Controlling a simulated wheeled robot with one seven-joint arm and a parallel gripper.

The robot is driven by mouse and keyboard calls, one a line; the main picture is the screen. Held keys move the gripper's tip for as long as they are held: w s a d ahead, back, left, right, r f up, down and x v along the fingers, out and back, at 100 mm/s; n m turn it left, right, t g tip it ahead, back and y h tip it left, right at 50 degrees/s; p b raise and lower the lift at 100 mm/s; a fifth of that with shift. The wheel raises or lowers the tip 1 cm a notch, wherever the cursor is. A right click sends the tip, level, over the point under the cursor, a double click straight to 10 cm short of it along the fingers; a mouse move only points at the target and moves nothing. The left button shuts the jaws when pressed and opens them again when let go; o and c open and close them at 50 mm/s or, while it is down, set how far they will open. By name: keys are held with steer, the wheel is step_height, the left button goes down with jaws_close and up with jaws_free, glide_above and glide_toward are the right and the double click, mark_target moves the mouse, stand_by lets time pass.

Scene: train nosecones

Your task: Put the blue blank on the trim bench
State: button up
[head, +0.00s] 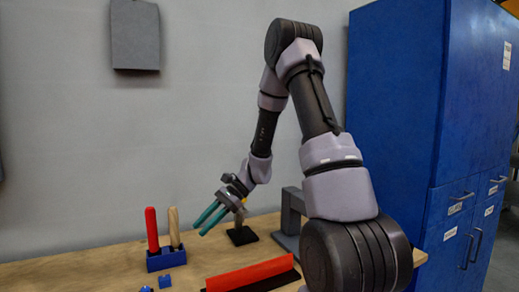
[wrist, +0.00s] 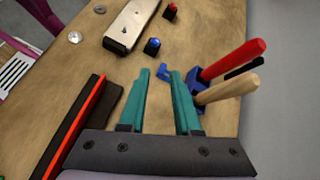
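Two small blue pieces lie on the wooden table, and I cannot tell for certain which is the blue blank. One is a dark block with a blue face (wrist: 152,46), at the bottom edge of the head view (head: 146,289). The other is an angular blue piece (wrist: 163,72), also in the head view (head: 165,281), near the tool holder. My gripper (head: 201,221) is open and empty above the table, its teal fingers pointing down-left. In the wrist view, the angular piece shows beyond and between the fingertips (wrist: 158,74). I cannot tell which surface is the trim bench.
A blue holder (head: 166,259) carries red and wooden handles. A red-topped dark bar (head: 250,274) lies in front. A pale metal-ended block (wrist: 131,24) and a red-faced dark block (wrist: 170,11) lie farther off. A blue cabinet (head: 400,110) stands at right.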

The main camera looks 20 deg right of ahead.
steer(key=s+d+r+n+t+h, duration=0.4)
steer(key=s+r, duration=0.4)
steer(key=r, duration=0.4)
steer(key=s+d+r+n+t+h, duration=0.4)
steer(key=s+d+r, duration=0.3)
steer(key=r, duration=0.6)
steer(key=shift+s+r+t, duration=0.15)
steer(key=shift+s+t, duration=0.15)
steer(key=shift+s, duration=0.6)
steer(key=shift+d, duration=0.1)
